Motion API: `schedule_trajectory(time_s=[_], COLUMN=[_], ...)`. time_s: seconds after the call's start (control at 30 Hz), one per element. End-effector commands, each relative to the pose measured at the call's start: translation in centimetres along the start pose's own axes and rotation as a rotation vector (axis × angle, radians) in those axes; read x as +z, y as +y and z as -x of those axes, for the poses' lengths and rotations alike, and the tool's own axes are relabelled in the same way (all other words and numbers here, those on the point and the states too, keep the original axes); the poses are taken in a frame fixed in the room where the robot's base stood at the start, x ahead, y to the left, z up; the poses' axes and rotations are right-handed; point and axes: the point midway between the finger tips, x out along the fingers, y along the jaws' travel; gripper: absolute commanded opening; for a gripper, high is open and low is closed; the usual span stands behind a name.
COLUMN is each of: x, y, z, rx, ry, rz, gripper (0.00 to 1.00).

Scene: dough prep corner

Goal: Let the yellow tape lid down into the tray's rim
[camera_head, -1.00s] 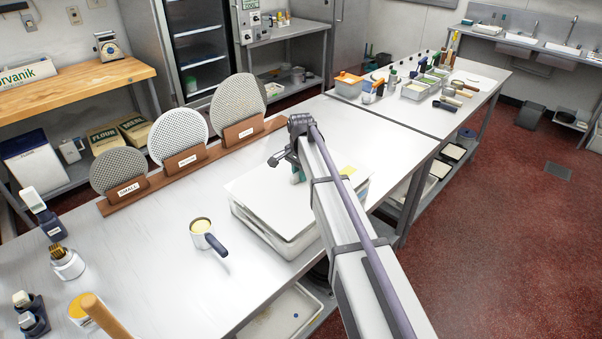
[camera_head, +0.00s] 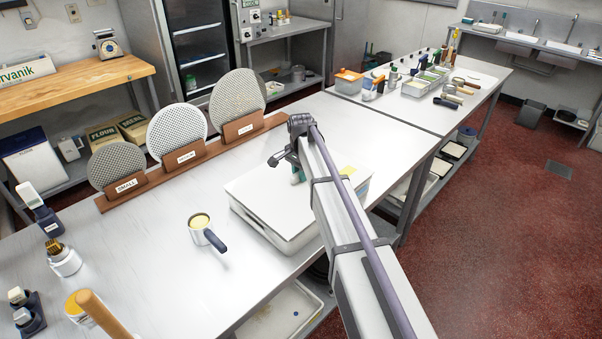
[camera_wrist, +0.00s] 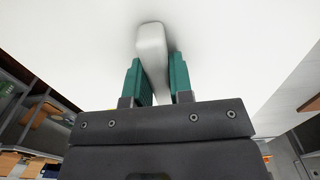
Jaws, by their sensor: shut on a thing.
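The white lid (camera_head: 268,199) lies flat over the white tray (camera_head: 262,231) on the near worktable. A patch of yellow tape (camera_head: 348,171) shows at the lid's right side, partly behind my arm. My gripper (camera_head: 297,178) is over the lid. In the wrist view, my gripper's green fingers (camera_wrist: 155,78) are shut on the lid's white handle (camera_wrist: 152,48), with the lid's white face (camera_wrist: 75,40) filling the background. My arm hides the right part of the tray.
A small pot with a dark handle (camera_head: 201,229) stands left of the tray. Round perforated discs (camera_head: 177,132) stand in a wooden rack (camera_head: 190,160) behind. The table left of the tray is mostly clear. The table's front edge runs close to the tray.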

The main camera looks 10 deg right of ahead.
Motion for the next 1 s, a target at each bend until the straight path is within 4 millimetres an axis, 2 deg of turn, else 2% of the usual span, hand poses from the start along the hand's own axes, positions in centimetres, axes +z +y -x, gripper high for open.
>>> schedule_trajectory(time_s=[0.33,0.37,0.63,0.87,1.0], x=[0.0,0.0,0.0,0.0,0.0], y=[0.0,0.0,0.0,0.0,0.0], z=[-1.0,-0.9,-0.8,-0.8,0.1], rx=[0.0,0.0,0.0,0.0,0.0], ry=[0.0,0.0,0.0,0.0,0.0], rz=[0.0,0.0,0.0,0.0,0.0], gripper=[0.0,0.23,0.49,0.51,0.51])
